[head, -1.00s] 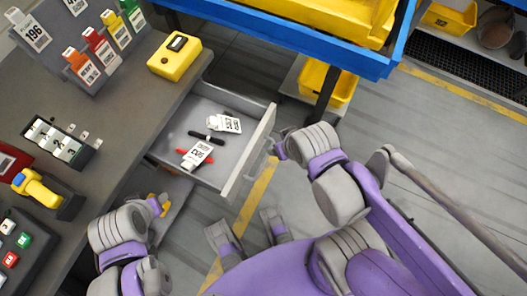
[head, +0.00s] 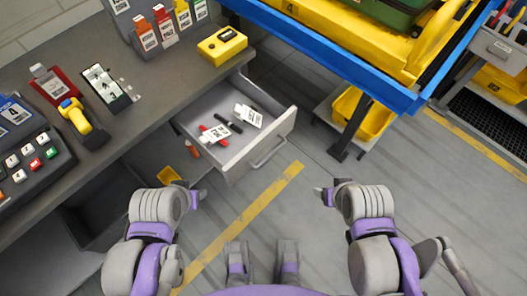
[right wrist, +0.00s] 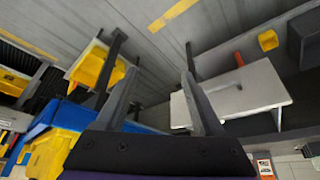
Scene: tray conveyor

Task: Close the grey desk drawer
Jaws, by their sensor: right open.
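The grey desk drawer (head: 262,152) is pulled out from under the dark desk in the head view, with cards and pens lying inside. Its pale front, with a bar handle (head: 270,152), faces the floor on the right. In the right wrist view the drawer front (right wrist: 250,90) is right of the fingers. My right gripper (head: 325,194) is open and empty, right of the drawer front and apart from it. Its fingers also show in the right wrist view (right wrist: 158,76). My left gripper (head: 193,194) is low, near the desk's open side; its jaw state is unclear.
The desk top (head: 165,85) holds a yellow device (head: 222,44), card holders and button panels. A blue-edged conveyor frame (head: 330,55) stands at the back right, with a yellow bin (head: 362,113) below it. Floor between drawer and bin is clear.

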